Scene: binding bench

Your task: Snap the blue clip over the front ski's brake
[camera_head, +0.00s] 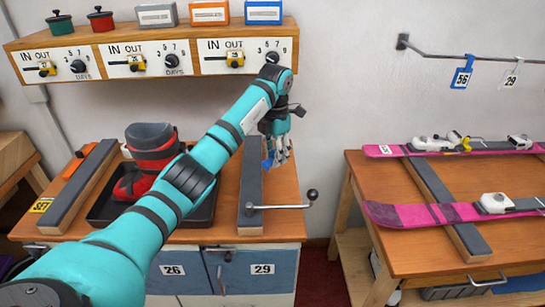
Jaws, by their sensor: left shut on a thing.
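My left gripper (280,155) is over the left bench, fingers pointing down near the dark padded bar. It is shut on a small blue piece, seemingly the blue clip (267,164), which is mostly hidden by the fingers. The gripper is well left of this ski. My right gripper is not in view.
A second pink ski (400,150) lies behind. A crank lever (310,196) sticks out beside the left bench's bar (251,195). A red boot (150,165) stands in a black tray (205,210). Blue tag 56 (461,78) hangs on a wall rail. A floor gap separates the benches.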

